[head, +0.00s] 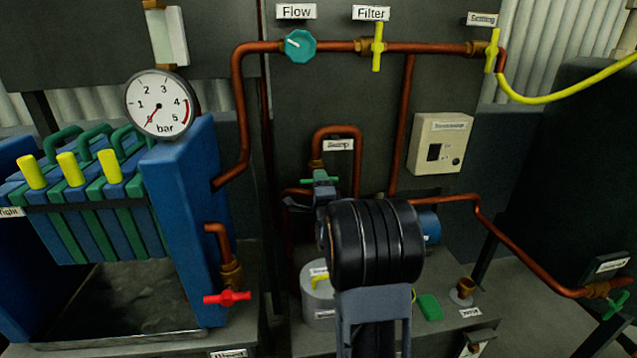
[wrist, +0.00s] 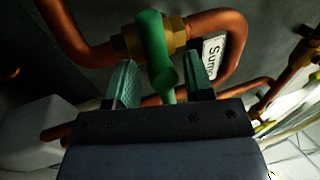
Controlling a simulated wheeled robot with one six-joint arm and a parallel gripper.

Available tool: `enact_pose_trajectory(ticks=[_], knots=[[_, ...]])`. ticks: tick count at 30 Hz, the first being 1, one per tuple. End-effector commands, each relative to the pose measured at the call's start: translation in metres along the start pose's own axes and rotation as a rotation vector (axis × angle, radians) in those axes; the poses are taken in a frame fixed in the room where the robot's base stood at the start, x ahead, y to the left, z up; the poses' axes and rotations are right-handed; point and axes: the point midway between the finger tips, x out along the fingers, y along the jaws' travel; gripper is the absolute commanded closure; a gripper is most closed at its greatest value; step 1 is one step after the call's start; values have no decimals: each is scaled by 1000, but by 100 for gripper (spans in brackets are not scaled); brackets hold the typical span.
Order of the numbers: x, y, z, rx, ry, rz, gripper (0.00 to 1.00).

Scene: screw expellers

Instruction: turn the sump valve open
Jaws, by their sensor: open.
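The sump valve has a green handle (wrist: 155,55) on a brass body (wrist: 126,44) in a copper pipe, beside a label reading "Sump" (wrist: 212,52). In the head view the green handle (head: 320,178) shows below the Sump label (head: 338,145), partly hidden by my arm. My gripper (wrist: 162,66) is open, with one finger left of the handle and one right of it. The lower end of the handle reaches between the fingers, with a gap visible on each side. I cannot tell how deep it sits between them.
Copper pipes surround the valve closely. A grey pot (head: 318,290) stands below. A red-handled valve (head: 228,297) and a pressure gauge (head: 160,103) are at left. A yellow Filter handle (head: 377,47) and a teal Flow knob (head: 300,46) sit above. A control box (head: 440,143) is at right.

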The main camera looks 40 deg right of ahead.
Motion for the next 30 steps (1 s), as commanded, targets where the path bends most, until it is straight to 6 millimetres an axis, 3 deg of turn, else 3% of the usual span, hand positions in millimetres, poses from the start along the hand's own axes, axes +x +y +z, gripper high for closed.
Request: enact_pose_trajectory(ticks=[14,30], knots=[[10,0,0,0,0,1,52],[10,0,0,0,0,0,100]])
